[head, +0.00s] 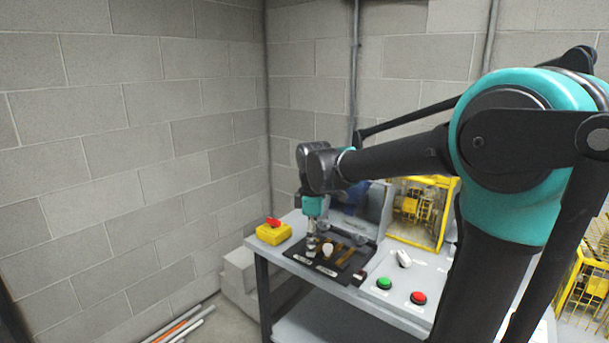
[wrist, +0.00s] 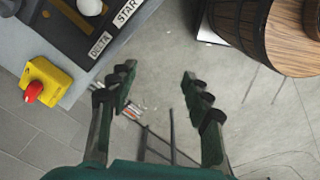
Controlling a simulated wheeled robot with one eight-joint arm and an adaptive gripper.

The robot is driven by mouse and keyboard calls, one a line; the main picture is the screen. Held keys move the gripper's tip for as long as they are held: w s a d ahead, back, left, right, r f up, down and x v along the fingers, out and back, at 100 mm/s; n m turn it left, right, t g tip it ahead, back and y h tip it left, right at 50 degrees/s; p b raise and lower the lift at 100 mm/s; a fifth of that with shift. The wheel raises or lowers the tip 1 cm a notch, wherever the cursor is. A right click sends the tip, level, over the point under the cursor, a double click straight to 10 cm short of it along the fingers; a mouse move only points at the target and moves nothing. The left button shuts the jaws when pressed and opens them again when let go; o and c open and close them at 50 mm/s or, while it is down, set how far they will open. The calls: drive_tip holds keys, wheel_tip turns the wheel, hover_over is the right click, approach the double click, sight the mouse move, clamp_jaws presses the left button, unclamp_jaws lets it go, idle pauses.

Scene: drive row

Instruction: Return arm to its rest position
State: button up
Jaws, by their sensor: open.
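My arm, teal and black, reaches from the right side of the head view out to the left over the bench. Its end hangs down in front of the black panel (head: 326,262). My gripper (wrist: 158,76) is open in the wrist view, with nothing between its fingers but grey floor beyond. In the head view its fingers are too small to make out clearly. The black panel, with labels reading DELTA and START, also shows at upper left in the wrist view (wrist: 60,32), apart from the fingers.
A yellow box with a red knob (head: 272,234) sits at the bench's left end. Green (head: 384,283) and red (head: 418,297) buttons are on the bench (head: 350,297). A wooden barrel (wrist: 252,28) stands at upper right in the wrist view. Rods (head: 180,325) lie by the wall.

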drive_tip(key=s+d+f+m+t, duration=0.3)
drive_tip(key=s+d+f+m, duration=1.1)
drive_tip(key=d+f+m, duration=0.2)
drive_tip(key=shift+s+d+m+t, duration=0.2)
drive_tip(key=shift+d+m+t, duration=0.2)
drive_tip(key=shift+d+m, duration=0.2)
drive_tip(key=shift+c, duration=0.4)
idle(0.7)
